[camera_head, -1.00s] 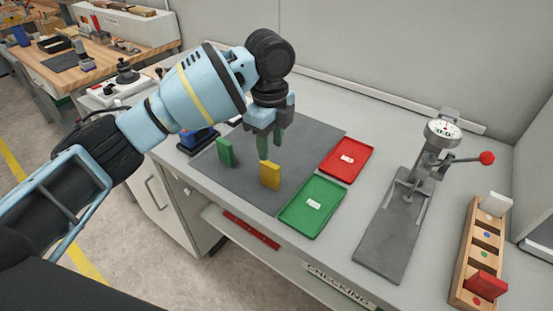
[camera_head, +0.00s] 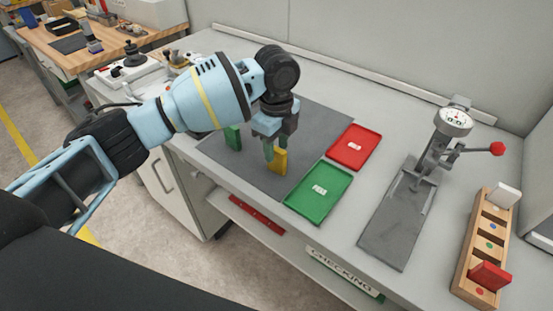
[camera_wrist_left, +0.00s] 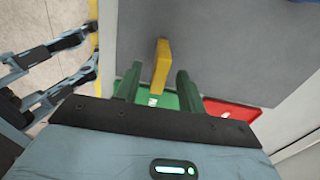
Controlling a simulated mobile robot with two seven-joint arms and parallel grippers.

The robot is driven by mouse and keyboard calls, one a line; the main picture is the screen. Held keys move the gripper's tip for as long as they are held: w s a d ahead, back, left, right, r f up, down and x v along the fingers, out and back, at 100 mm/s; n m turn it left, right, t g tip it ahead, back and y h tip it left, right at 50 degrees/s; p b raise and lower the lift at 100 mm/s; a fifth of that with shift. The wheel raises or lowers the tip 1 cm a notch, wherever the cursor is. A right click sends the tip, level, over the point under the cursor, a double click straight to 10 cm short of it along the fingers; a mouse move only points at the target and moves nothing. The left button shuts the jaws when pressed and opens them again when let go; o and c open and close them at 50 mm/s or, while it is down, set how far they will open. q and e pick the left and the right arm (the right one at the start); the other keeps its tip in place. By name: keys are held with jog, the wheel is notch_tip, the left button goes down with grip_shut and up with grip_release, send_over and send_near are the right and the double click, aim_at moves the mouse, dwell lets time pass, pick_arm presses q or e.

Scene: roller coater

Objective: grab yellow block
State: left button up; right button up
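The yellow block (camera_head: 278,162) stands upright near the front edge of the dark grey mat (camera_head: 309,125). My left gripper (camera_head: 274,151) points down at it, with its green fingers at the block's upper part. In the left wrist view the yellow block (camera_wrist_left: 162,64) shows between the two fingers of my open left gripper (camera_wrist_left: 159,84), with a gap on each side. Whether the fingertips touch it cannot be told. My right gripper is not recognisable in either view.
A green block (camera_head: 233,137) stands left of my gripper on the mat. A green tray (camera_head: 318,207) and a red tray (camera_head: 353,147) lie to the right. Further right are a gauge press (camera_head: 397,225) and a slotted wooden rack (camera_head: 465,262).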

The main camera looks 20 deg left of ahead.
pick_arm(q)
jog(key=shift+f, duration=0.7)
jog(key=shift+c, duration=0.4)
grip_shut()
jog(key=shift+r, duration=0.2)
